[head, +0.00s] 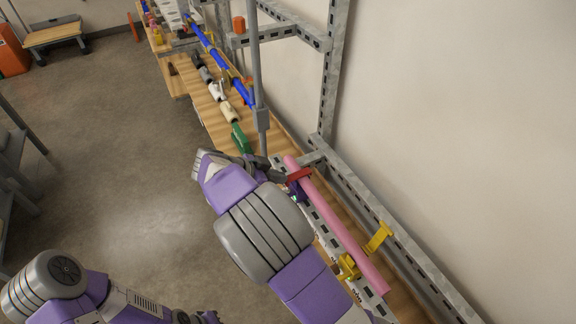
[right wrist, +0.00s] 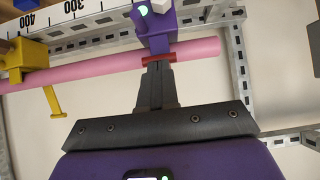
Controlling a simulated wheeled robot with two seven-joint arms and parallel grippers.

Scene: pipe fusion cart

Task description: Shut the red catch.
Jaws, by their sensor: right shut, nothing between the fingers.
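The red catch (head: 299,174) sits across the pink pipe (head: 340,225) at the far part of the pipe. In the right wrist view the red catch (right wrist: 158,59) lies against the pipe, at the lower edge of a purple clamp (right wrist: 155,28). My right gripper (head: 280,176) is shut and empty, with its tips right at the catch. In the wrist view the shut fingers (right wrist: 157,68) point at the catch; I cannot tell whether they touch it. Whether the catch is fully down is unclear.
A yellow clamp (head: 378,238) with an upright lever stands by the near part of the pipe. A marked metal rail (right wrist: 100,20) runs beside it. A grey upright post (head: 256,60) and a metal frame (head: 333,80) stand close behind. Open floor lies left.

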